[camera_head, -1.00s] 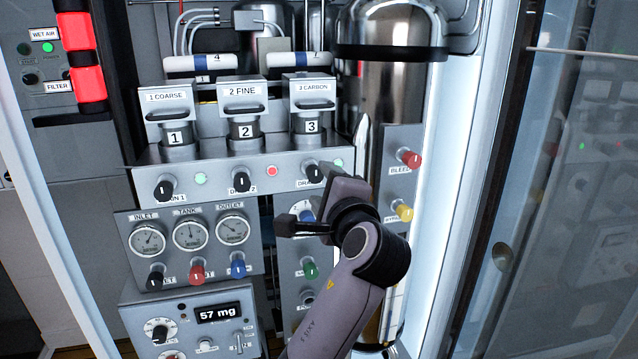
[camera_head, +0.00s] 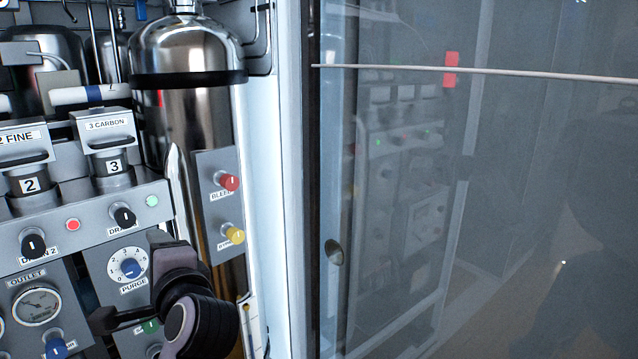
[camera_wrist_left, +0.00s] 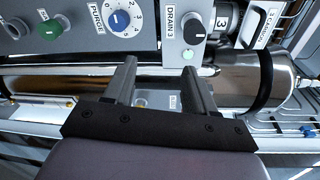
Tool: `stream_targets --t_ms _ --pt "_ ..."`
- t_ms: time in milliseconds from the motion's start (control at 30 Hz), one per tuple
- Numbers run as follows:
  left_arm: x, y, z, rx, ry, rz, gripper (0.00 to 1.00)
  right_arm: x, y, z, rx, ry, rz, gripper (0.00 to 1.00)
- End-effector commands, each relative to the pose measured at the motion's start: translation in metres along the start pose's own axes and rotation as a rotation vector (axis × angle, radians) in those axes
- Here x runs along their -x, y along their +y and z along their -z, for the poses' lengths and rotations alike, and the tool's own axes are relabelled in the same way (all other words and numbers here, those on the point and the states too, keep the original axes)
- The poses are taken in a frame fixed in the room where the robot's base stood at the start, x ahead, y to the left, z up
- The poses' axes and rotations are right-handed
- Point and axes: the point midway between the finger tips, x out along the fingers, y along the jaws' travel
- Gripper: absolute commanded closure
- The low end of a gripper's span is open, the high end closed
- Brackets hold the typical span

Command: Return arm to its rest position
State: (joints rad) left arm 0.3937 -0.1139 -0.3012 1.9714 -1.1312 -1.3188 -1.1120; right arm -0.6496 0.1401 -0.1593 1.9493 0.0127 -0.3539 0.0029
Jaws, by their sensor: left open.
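My left gripper (camera_head: 130,282) is at the lower left of the head view, in front of the panel beside the PURGE dial (camera_head: 129,268). It is open. In the left wrist view its two fingers (camera_wrist_left: 160,72) stand apart with nothing between them. The steel cylinder (camera_wrist_left: 228,80) lies across the background behind the fingers. The DRAIN 3 knob (camera_wrist_left: 193,33) and the blue-pointer PURGE dial show above them in that view. My right gripper is not in view.
Red BLEED (camera_head: 229,182) and yellow (camera_head: 235,235) knobs are on the plate before the steel cylinder (camera_head: 188,110). A green knob (camera_head: 150,326) is partly behind my gripper. A glass door (camera_head: 400,200) with a dark frame fills the right side.

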Motion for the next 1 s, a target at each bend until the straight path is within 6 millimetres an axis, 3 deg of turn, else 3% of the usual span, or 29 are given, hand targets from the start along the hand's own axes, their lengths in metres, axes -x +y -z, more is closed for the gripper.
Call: stream_targets --t_ms 33,167,300,467,600,800,1000 --pt "-0.003 0.029 0.010 0.014 0.057 -0.028 0.44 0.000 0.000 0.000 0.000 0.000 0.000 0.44" --pt "0.001 0.104 0.037 0.132 0.240 -0.123 0.44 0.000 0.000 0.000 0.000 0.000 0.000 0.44" --pt "0.021 0.185 0.053 0.309 0.401 -0.276 0.44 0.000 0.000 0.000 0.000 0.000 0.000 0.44" --pt "0.061 0.271 0.053 0.560 0.516 -0.499 0.44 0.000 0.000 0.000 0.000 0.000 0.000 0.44" --pt "0.103 0.334 0.037 0.811 0.542 -0.712 0.44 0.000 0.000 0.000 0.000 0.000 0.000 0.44" --pt "0.152 0.386 0.006 1.127 0.483 -0.943 0.44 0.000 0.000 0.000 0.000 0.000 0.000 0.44" --pt "0.170 0.401 -0.010 1.271 0.433 -1.028 0.44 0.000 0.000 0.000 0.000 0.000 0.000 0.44"
